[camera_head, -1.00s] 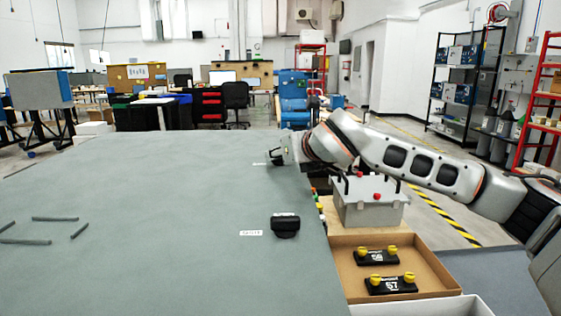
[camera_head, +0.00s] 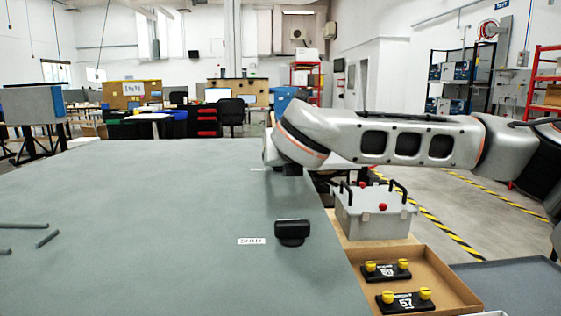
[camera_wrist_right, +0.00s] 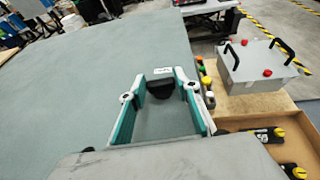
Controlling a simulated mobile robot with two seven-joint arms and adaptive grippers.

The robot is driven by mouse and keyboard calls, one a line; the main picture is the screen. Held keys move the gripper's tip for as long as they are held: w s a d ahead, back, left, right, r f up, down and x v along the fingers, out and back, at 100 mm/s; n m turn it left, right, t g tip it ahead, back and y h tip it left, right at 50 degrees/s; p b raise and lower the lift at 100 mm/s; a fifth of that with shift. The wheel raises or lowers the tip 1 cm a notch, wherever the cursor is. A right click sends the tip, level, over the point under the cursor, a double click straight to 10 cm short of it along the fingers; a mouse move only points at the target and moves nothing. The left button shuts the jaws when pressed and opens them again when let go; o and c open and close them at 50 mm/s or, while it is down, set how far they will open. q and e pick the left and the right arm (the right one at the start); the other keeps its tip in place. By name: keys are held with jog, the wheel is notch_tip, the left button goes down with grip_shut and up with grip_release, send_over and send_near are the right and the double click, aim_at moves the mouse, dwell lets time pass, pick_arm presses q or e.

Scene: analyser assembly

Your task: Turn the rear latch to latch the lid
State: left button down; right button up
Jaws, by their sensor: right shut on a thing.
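The large grey-green lid (camera_head: 170,210) fills the left and middle of the head view. The rear latch, a black knob (camera_wrist_right: 160,90), shows in the right wrist view beside a small white label (camera_wrist_right: 162,70). My right gripper (camera_wrist_right: 163,82) has its teal-lined fingers on both sides of this knob and is shut on it. In the head view the right gripper (camera_head: 281,168) is at the far right part of the lid, and my arm hides the rear latch there. A second black latch knob (camera_head: 292,231) stands nearer, beside its own label (camera_head: 251,241). My left gripper is out of view.
To the right of the lid are a grey box (camera_head: 372,216) with black handles and red knobs, and a cardboard tray (camera_head: 440,275) holding two black parts with yellow knobs (camera_head: 387,271). Grey strips (camera_head: 47,238) lie on the lid at left. The lid's middle is clear.

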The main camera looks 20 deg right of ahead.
jog(key=shift+f+m+g+h, duration=0.1)
jog(key=shift+m+g+h, duration=0.2)
jog(key=shift+m+h, duration=0.2)
jog(key=shift+a, duration=0.1)
dwell(0.3)
jog(key=o, duration=1.1)
jog(key=shift+o, duration=0.2)
jog(key=shift+s, duration=0.1)
jog(key=v, duration=1.1)
jog(key=shift+s+a, duration=0.25)
jog(key=shift+s, duration=0.1)
